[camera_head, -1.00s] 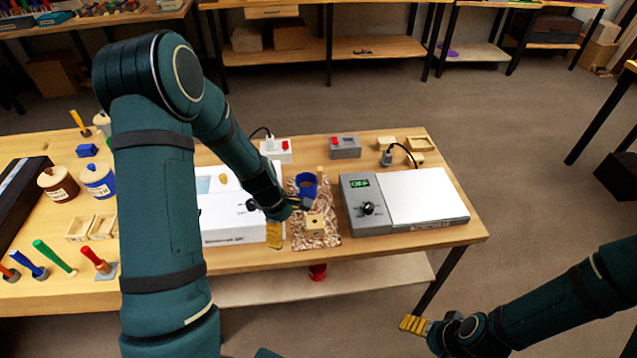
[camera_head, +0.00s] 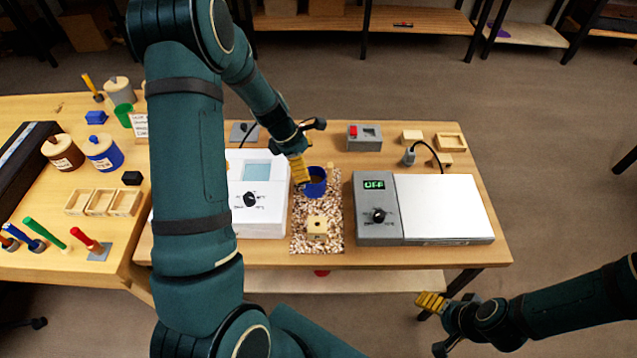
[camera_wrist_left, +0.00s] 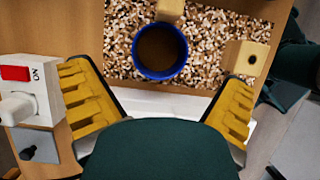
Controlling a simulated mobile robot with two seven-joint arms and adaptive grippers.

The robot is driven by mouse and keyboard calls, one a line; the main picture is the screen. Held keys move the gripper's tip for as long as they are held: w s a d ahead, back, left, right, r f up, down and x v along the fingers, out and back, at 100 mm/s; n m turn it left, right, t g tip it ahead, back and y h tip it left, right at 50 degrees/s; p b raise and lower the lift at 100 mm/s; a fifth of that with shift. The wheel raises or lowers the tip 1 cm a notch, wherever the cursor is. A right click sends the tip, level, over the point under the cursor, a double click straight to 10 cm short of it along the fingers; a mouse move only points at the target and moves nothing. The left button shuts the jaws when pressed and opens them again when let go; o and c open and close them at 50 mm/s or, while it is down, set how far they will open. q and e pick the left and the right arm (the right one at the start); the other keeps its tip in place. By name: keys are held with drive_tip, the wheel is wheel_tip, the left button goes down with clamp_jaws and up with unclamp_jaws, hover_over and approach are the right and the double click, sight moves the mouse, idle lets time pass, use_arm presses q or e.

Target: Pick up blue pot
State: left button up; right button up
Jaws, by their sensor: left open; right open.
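A dark blue open pot (camera_head: 316,186) stands upright on a strip of brown and white chips (camera_head: 302,240) on the bench. In the left wrist view the pot (camera_wrist_left: 160,50) shows a dark brown inside. My left gripper (camera_head: 300,170) is open, at the pot's back-left edge in the head view. In the left wrist view its yellow fingers (camera_wrist_left: 157,80) are apart on either side below the pot, with nothing between them. Contact cannot be told. My right gripper (camera_head: 432,303) is open and empty, off the bench's front right.
A pale block with a hole (camera_head: 317,228) stands in front of the pot. A white device (camera_head: 262,215) is left, a grey device with an OFF display (camera_head: 376,215) right. A lidded blue jar (camera_head: 103,152) stands far left. A switch box (camera_wrist_left: 30,90) is near the left fingers.

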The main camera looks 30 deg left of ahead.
sight(317, 179)
use_arm(q)
drive_tip(key=b+x, duration=0.1)
drive_tip(key=x, duration=0.6)
drive_tip(key=shift+w+d+f, duration=0.1)
drive_tip(key=shift+f, duration=0.15)
drive_tip(key=c, duration=1.2)
drive_tip(key=shift+r, duration=0.1)
